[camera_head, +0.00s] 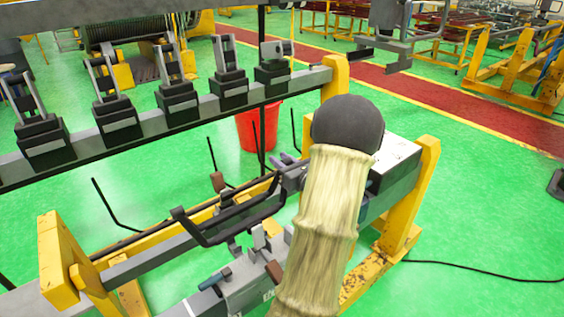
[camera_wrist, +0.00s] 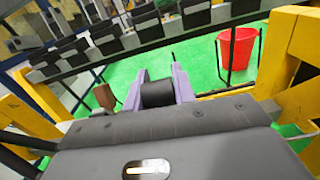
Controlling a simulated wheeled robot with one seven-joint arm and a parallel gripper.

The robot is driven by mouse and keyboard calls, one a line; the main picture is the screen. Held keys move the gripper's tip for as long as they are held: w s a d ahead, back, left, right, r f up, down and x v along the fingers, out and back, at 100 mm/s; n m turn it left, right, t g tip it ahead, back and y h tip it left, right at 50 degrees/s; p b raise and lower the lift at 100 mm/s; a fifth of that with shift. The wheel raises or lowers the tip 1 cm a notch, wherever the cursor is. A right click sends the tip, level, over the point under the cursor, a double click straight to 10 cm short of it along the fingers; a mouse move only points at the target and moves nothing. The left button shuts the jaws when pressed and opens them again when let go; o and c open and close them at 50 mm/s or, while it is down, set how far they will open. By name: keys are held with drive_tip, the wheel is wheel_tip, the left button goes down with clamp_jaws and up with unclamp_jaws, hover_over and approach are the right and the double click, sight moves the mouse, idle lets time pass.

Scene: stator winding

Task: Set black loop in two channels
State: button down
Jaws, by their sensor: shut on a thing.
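My gripper (camera_head: 288,168) has pale purple fingers, which also show in the wrist view (camera_wrist: 158,92). They are shut on a black bar seen between them, part of the black loop (camera_head: 240,229). In the head view the loop hangs over the yellow and grey fixture (camera_head: 120,268), left of my sleeved arm. Grey holders with brown and blue handles stand on the fixture, one at the back (camera_head: 226,199) and one at the front (camera_head: 245,282). Their channels are too small to make out, and I cannot tell whether the loop touches them. My arm hides the fixture's right part.
A grey rail (camera_head: 205,108) with several black clamp blocks runs behind the fixture. A red bucket (camera_head: 260,127) stands on the green floor behind. Thin black hooked rods rise near the loop. Yellow posts (camera_head: 408,198) stand right of my arm. A black cable lies on open floor at right.

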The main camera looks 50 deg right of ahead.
idle(0.3)
drive_tip(key=shift+f+b, duration=1.6)
drive_tip(key=shift+f, duration=0.2)
drive_tip(key=shift+f+b, duration=0.75)
drive_tip(key=shift+b, duration=0.1)
drive_tip(key=c, duration=0.7)
unclamp_jaws()
drive_tip(key=shift+o, duration=0.2)
